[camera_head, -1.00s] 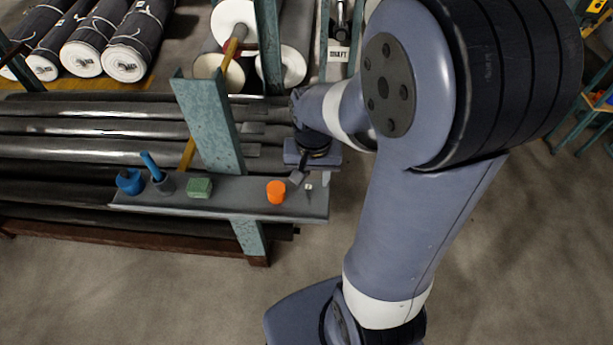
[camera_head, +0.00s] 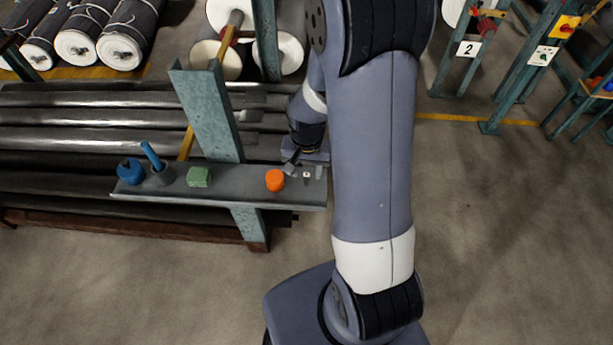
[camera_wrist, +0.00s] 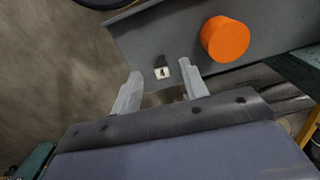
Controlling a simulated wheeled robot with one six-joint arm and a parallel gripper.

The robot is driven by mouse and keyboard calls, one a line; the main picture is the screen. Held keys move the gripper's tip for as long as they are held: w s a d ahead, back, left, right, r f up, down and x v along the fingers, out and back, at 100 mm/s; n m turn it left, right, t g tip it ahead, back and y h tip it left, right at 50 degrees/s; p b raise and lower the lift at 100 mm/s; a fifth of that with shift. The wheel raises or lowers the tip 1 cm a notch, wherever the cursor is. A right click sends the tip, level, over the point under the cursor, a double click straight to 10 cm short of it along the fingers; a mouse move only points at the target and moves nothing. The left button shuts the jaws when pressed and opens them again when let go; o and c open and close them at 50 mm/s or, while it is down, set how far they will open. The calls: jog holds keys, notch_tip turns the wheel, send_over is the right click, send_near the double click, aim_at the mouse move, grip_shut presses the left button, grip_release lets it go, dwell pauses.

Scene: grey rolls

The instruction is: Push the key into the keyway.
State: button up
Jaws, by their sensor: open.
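A small block with a white face and a dark mark (camera_wrist: 162,73) sits near the end of the grey shelf, beside the orange cylinder. In the head view it is a tiny pale spot (camera_head: 306,175). It may be the keyway; I cannot make out a separate key. My gripper (camera_wrist: 159,70) is open in the wrist view, one finger on each side of the block in the picture. Nothing is clearly held, and contact cannot be told. In the head view my gripper (camera_head: 291,167) is small, over the shelf's right end, partly hidden by my wrist.
The orange cylinder (camera_head: 275,180) stands on the grey shelf (camera_head: 235,190). A green block (camera_head: 199,177), a grey cup with a blue rod (camera_head: 161,175) and a blue object (camera_head: 130,172) stand further left. A teal post (camera_head: 208,115) rises behind.

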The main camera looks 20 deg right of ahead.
aim_at(306, 174)
jog(key=shift+w+d+f+p, duration=0.1)
jog(key=shift+w+f+p, duration=0.05)
jog(key=shift+f, duration=0.9)
jog(key=shift+w+f+p, duration=0.15)
jog(key=shift+f, duration=0.85)
grip_shut()
